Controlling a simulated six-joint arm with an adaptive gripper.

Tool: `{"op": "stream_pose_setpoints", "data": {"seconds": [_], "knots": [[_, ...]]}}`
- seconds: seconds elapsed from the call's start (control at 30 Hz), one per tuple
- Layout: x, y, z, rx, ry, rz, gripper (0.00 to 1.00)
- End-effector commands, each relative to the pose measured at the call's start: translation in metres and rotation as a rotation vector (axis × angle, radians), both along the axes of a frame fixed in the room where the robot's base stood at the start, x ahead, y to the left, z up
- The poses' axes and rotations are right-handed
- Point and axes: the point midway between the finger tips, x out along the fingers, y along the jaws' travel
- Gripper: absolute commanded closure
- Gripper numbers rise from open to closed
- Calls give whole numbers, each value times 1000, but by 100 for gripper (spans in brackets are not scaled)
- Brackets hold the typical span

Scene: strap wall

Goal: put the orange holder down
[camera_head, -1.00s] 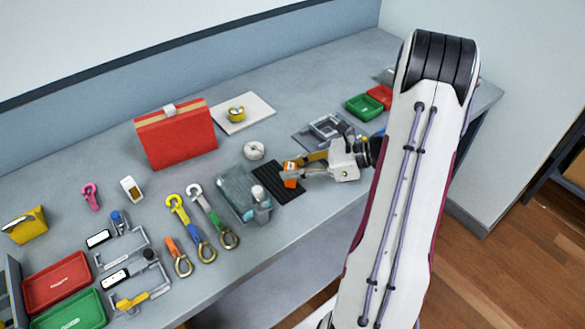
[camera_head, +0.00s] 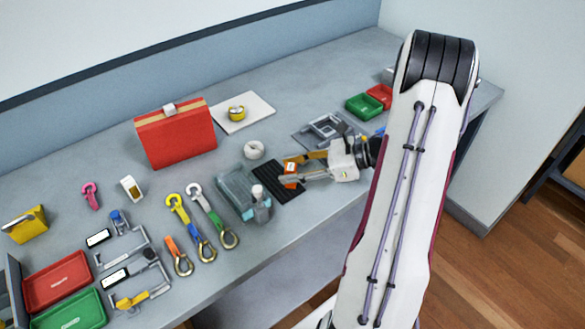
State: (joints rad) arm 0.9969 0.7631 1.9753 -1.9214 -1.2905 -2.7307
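The orange holder (camera_head: 290,168) is a small orange block with a pale label. It is at the right end of the black ribbed mat (camera_head: 268,177) and seems to rest on it, though its underside is hidden. My gripper (camera_head: 302,169) reaches in from the right, low over the bench. Its two fingers are spread, one behind and one in front of the holder, with a gap showing between them. Whether a fingertip still touches the holder is too small to tell.
A grey-blue clear-topped device (camera_head: 236,190) stands close left of the mat. A white roll (camera_head: 254,150) lies behind it. A grey fixture (camera_head: 326,126) is behind my gripper. Hooked straps (camera_head: 203,251) lie to the left. The bench's front edge is close below.

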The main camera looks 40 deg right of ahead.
Motion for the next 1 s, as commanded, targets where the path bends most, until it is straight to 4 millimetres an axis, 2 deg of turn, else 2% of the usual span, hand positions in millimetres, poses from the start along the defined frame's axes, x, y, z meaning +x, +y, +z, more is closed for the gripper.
{"op": "stream_pose_setpoints", "data": {"seconds": [0.13, 0.37, 1.0], "knots": [[0, 0, 3, 0, 0, 0, 63], [-13, -15, 11, -1, -1, -2, 63], [-71, -72, 44, -1, -1, -2, 63]]}}
